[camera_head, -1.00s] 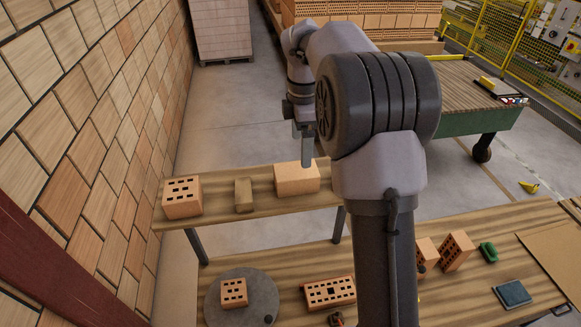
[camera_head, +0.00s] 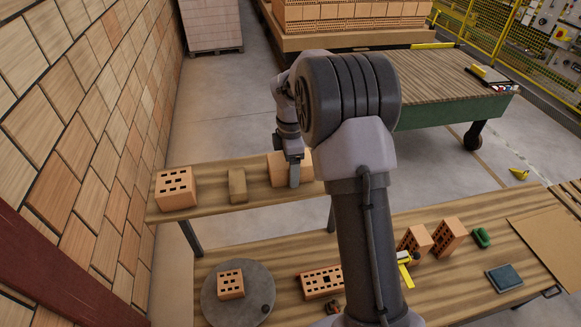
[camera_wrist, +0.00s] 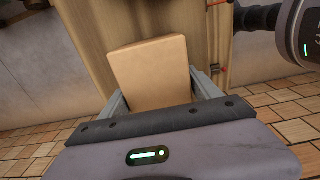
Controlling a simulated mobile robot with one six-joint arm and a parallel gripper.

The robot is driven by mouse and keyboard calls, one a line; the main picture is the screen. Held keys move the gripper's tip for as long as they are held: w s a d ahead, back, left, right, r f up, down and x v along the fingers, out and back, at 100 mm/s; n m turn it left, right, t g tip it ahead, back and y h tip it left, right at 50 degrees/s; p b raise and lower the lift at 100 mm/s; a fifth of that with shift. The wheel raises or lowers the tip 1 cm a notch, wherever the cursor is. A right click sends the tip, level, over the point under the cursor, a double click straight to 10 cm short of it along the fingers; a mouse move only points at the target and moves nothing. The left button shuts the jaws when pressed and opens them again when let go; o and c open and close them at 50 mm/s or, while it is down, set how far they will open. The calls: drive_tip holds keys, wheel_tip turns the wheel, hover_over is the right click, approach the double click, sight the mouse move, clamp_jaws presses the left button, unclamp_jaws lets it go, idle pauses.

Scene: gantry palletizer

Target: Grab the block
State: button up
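A plain tan-orange block (camera_head: 277,170) without holes sits at the right end of the upper wooden bench. It also shows in the wrist view (camera_wrist: 153,72), lying on the wood. My gripper (camera_head: 294,178) is down at this block, with a finger in front of its near face in the head view. In the wrist view my gripper (camera_wrist: 160,97) has one finger on each side of the block's near part. The fingers look apart and open; contact with the block cannot be made out. The block's near end is hidden behind the gripper body.
A smaller brown block (camera_head: 237,185) and a holed brick (camera_head: 176,188) stand to the left on the same bench. Holed bricks (camera_head: 231,284) lie on the lower table and its round plate. A brick wall (camera_head: 80,130) bounds the left side.

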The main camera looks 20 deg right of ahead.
drive_tip(key=shift+w, duration=0.1)
clamp_jaws()
drive_tip(key=shift+r, duration=0.1)
